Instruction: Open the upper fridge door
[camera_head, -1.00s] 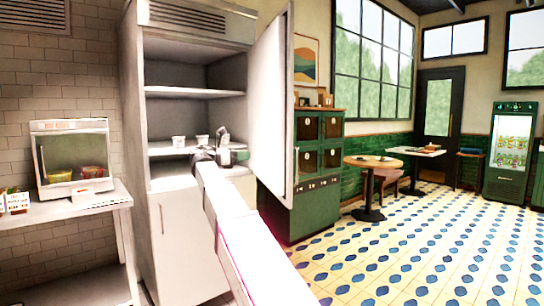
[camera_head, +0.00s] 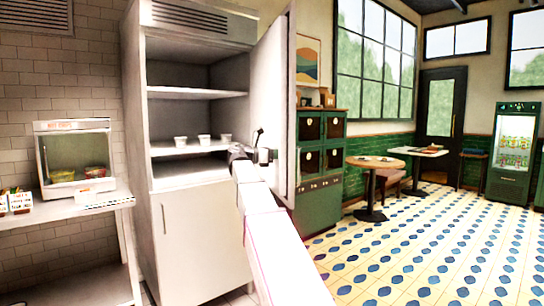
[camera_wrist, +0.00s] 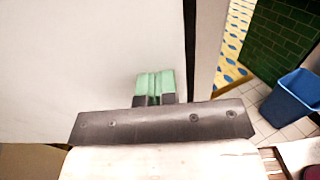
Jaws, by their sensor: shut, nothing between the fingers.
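The white fridge (camera_head: 195,45) stands left of centre in the head view, with its upper compartment open to view. The upper fridge door (camera_head: 273,85) is swung open to the right, seen at a steep angle. In the wrist view the pale panel of this door (camera_wrist: 80,60) fills the left and middle. My gripper (camera_head: 264,157) is at the lower part of the door, on its inner side. In the wrist view its green fingertips (camera_wrist: 155,85) are together and empty, close to the panel; I cannot tell whether they touch it. The lower fridge door (camera_head: 205,235) is closed.
Several white cups (camera_head: 204,140) stand on a fridge shelf. A counter with a glass-fronted display case (camera_head: 75,160) is on the left. A green cabinet (camera_head: 320,175) stands right of the door. A blue bin (camera_wrist: 292,105) is right in the wrist view.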

